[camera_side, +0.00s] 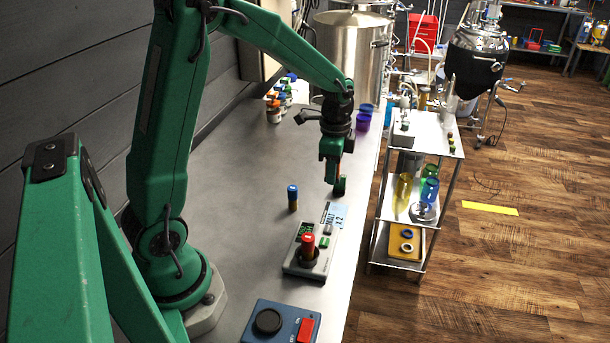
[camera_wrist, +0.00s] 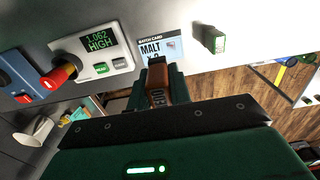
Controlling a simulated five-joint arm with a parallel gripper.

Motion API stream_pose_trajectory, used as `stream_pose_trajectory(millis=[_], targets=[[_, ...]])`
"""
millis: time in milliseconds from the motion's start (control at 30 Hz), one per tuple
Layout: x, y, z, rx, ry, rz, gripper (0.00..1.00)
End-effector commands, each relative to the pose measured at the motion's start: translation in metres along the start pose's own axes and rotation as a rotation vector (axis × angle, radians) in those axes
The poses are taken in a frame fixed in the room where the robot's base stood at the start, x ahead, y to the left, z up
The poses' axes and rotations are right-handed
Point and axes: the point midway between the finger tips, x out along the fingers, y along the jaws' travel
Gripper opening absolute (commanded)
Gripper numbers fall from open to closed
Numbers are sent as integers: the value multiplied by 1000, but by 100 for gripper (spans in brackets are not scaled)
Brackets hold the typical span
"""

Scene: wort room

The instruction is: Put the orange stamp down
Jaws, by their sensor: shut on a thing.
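My gripper (camera_side: 333,170) hangs over the right part of the bench, just behind the batch card (camera_side: 334,214). It is shut on the orange stamp, which shows as an orange-brown block (camera_wrist: 158,82) between the jaws in the wrist view. In the side view only a thin orange strip shows at the jaws. The card, marked MALT, also shows in the wrist view (camera_wrist: 150,46), partly hidden behind the stamp. I cannot tell how far the stamp is above the bench.
A green-capped vial (camera_side: 340,187) stands close to my gripper. A blue-capped vial (camera_side: 292,197) stands to the left. A meter (camera_side: 296,266), reading 1.062 HIGH, holds a red-capped vial (camera_side: 308,246). A blue switch box (camera_side: 262,322) is in front. The bench's left middle is clear.

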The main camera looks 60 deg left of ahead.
Motion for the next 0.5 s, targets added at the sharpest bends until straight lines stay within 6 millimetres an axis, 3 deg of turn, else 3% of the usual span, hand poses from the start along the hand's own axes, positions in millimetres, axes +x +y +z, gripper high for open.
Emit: stream_pose_trajectory(millis=[500], targets=[[47, -60, 48, -5, -1, 2, 5]])
